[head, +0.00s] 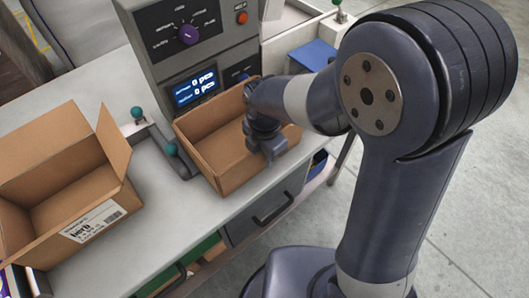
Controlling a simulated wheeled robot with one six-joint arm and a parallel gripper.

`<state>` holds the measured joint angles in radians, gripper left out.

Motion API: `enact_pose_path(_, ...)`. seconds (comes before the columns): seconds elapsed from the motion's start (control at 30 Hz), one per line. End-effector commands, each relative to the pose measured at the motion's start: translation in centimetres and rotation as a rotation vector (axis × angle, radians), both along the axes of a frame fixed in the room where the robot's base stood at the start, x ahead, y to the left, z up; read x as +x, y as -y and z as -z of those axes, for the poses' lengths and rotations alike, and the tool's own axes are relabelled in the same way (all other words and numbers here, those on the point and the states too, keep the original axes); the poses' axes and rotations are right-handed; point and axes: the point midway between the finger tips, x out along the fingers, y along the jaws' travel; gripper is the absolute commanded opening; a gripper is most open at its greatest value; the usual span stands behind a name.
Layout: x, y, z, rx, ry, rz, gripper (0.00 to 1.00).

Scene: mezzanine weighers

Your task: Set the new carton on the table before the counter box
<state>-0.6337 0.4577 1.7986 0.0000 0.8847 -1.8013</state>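The counter box (205,40) is a grey cabinet with a purple knob, a red button and a lit display reading "0 pcs" twice. An open, empty brown carton without flaps (205,165) is right before it, at the table's front edge. My gripper (268,152) is at this carton's right front wall, overlapping it in the picture. Its fingertips are small and partly hidden, so I cannot tell whether they pinch the wall. Whether the carton rests fully on the white table (150,215) is also unclear.
A larger open carton (65,170) with raised flaps and a "herb" label stands at the left. Between the cartons is a dark bracket with teal knobs (171,150). A drawer (270,208) is below the table edge. A blue pad (312,54) lies behind my arm.

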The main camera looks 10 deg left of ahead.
Motion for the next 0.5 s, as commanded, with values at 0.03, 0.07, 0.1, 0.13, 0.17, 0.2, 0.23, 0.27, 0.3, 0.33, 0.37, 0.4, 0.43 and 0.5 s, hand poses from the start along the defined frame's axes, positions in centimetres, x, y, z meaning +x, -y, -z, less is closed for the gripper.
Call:
enact_pose_path(0.03,0.0,0.0,0.0,0.0,0.0,0.0,0.3)
enact_pose_path(0.07,0.0,0.0,0.0,0.0,0.0,0.0,0.3)
enact_pose_path(0.1,0.0,0.0,0.0,0.0,0.0,0.0,0.3)
enact_pose_path(0.13,0.0,0.0,0.0,0.0,0.0,0.0,0.3)
enact_pose_path(0.17,0.0,0.0,0.0,0.0,0.0,0.0,0.3)
enact_pose_path(0.2,0.0,0.0,0.0,0.0,0.0,0.0,0.3)
enact_pose_path(0.23,0.0,0.0,-0.1,0.0,0.0,0.0,0.3)
enact_pose_path(0.27,0.0,0.0,-0.2,0.0,0.0,0.0,0.3)
enact_pose_path(0.3,0.0,0.0,-0.4,0.0,0.0,0.0,0.3)
enact_pose_path(0.33,0.0,0.0,-0.6,0.001,0.001,0.0,0.3)
enact_pose_path(0.37,0.1,0.0,-0.9,0.002,0.003,0.0,0.3)
enact_pose_path(0.4,0.1,-0.1,-1.5,0.002,0.003,0.0,0.3)
enact_pose_path(0.43,0.1,-0.1,-2.0,0.002,0.003,0.0,0.3)
enact_pose_path(0.5,0.1,-0.1,-3.5,0.003,0.005,0.0,0.3)
